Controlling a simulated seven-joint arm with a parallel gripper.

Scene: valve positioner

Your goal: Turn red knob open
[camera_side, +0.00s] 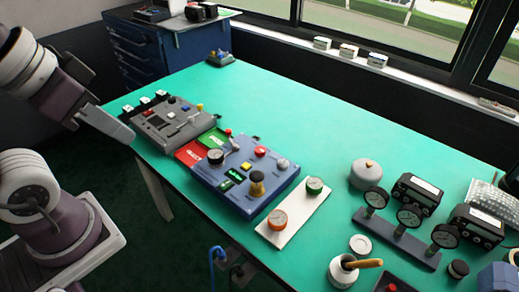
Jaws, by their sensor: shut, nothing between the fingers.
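An orange-red round knob (278,219) sits on the near end of a white plate (296,212) near the table's front edge. Its top has a pale face, too small to read. A green knob (314,186) sits at the far end of the same plate. My gripper (126,139) is at the left, by the table's left front edge, well apart from the red knob. It is shut and holds nothing.
A blue control box (245,178) with buttons and levers stands left of the white plate. A grey control box (170,122) is nearer my gripper. Gauges on a dark base (396,238) and a grey lidded pot (366,173) stand to the right.

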